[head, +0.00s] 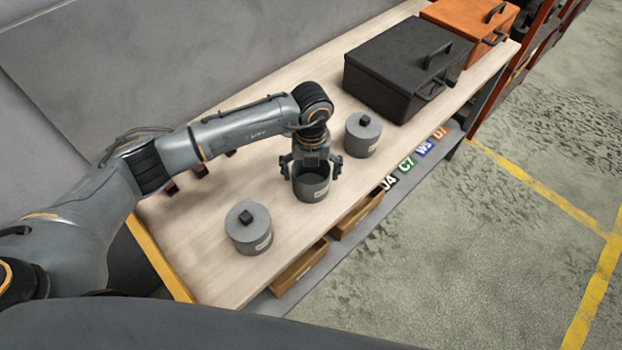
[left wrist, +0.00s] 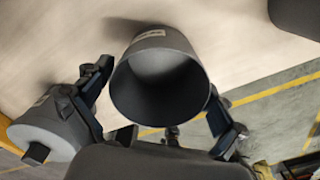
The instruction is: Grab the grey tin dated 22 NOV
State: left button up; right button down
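Three grey tins stand on the wooden bench (head: 215,275). The middle tin (head: 312,189) has no lid and shows its dark inside; it also fills the centre of the left wrist view (left wrist: 160,80). My left gripper (head: 312,168) is over it, pointing down, with one finger on each side of its rim. The fingers look spread, with a small gap at least on one side. A lidded tin with a black knob (head: 248,230) stands to the left, and another lidded tin (head: 362,136) to the right. Each has a pale label, too small to read. My right gripper is not in view.
A black toolbox (head: 400,70) and an orange toolbox (head: 470,25) stand at the bench's far end. Wooden bins (head: 300,268) sit below the front edge, beside coloured tags (head: 407,164). A grey wall (head: 180,50) runs behind. The bench front left is clear.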

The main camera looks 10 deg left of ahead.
pick_arm(q)
jog(key=c, duration=0.7)
jog(key=shift+c, duration=0.8)
jog(key=shift+r, duration=0.15)
